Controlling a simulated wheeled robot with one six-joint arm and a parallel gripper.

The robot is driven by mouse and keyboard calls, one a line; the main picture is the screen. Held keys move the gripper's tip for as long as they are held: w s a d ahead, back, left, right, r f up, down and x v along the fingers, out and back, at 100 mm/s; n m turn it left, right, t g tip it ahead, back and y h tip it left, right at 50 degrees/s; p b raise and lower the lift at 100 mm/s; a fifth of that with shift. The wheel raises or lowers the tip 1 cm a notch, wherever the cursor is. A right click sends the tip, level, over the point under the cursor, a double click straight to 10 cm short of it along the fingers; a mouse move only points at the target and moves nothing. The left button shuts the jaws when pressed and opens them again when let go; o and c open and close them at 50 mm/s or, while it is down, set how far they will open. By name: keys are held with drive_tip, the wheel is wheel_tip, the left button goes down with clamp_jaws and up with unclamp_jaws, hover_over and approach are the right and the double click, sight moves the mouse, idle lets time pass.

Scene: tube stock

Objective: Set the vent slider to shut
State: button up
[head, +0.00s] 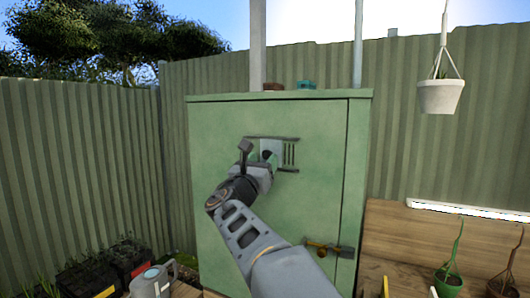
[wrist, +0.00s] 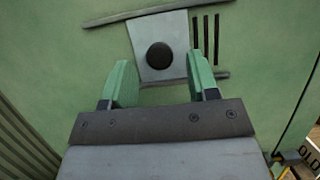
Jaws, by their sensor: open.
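The vent slider is a pale grey plate (wrist: 150,31) with a round black knob (wrist: 160,56), set between two grey rails on a green cabinet (head: 225,125). In the wrist view, dark vent slots (wrist: 206,38) show uncovered just right of the plate. The plate also shows in the head view (head: 271,146), partly hidden by my gripper. My gripper (wrist: 162,72) is open, its green fingers pointing at the cabinet. In the wrist view the knob appears between and slightly above the fingertips; neither finger visibly touches it. How far the fingertips are from the plate is hard to tell.
The cabinet has a brass-coloured latch (head: 320,247) low on its right. Two small blocks lie on its top. A hanging white pot (head: 440,96) and potted plants are at right. A watering can (head: 152,282) and dark crates (head: 92,275) stand low left.

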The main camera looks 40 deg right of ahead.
drive_tip(key=shift+x, duration=1.15)
clamp_jaws()
